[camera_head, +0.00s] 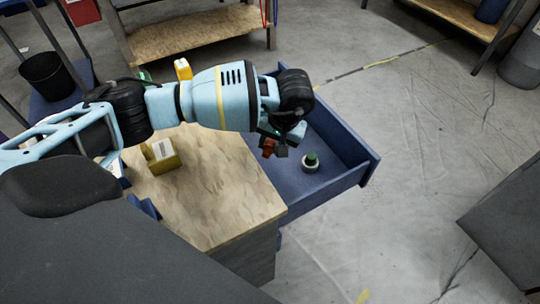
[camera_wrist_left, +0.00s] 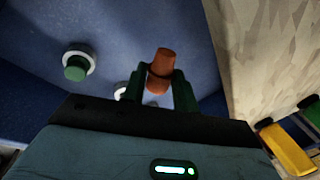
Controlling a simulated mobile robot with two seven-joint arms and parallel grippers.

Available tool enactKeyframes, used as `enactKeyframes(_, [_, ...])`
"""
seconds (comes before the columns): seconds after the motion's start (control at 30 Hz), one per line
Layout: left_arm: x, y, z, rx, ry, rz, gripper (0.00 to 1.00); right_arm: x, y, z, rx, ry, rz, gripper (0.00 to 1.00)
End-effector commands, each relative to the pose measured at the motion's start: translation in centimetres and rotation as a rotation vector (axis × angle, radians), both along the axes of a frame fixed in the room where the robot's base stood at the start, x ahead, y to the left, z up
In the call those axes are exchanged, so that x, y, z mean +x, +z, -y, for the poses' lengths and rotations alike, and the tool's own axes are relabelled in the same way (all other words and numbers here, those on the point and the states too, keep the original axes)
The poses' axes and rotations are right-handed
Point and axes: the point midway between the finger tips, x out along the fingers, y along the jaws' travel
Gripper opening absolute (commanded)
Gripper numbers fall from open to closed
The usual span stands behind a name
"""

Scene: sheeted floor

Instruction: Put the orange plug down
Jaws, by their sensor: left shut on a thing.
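My left gripper (camera_head: 277,143) is over the open blue drawer (camera_head: 345,180), near the edge of the wooden top. It is shut on the orange plug (camera_head: 268,147), which shows as a small reddish-orange piece beneath the wrist. In the left wrist view the orange plug (camera_wrist_left: 161,68) stands between the two dark green fingers, with the blue drawer floor behind it. I cannot tell whether the plug touches the drawer floor. My right gripper is not in view.
A green-topped plug in a pale ring (camera_head: 311,162) sits in the drawer; another pale ring (camera_wrist_left: 121,90) is partly hidden by my gripper. The wooden top (camera_head: 215,190) carries a yellow container (camera_head: 162,157). Another yellow container (camera_head: 183,69) stands behind.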

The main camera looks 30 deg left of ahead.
Motion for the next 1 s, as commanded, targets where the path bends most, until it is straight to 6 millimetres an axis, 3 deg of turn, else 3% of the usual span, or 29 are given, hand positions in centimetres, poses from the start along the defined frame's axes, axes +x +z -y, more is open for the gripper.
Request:
enactKeyframes(0.27, [0.0, -1.1, 0.0, -0.001, 0.0, -0.001, 0.07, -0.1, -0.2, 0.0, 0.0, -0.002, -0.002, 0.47])
enactKeyframes(0.6, [0.0, -5.5, 0.0, -0.001, 0.0, -0.001, 0.07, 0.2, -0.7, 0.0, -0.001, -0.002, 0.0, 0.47])
enactKeyframes(1.0, [0.0, -5.9, 0.0, -0.001, 0.0, 0.0, 0.07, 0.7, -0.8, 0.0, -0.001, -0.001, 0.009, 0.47])
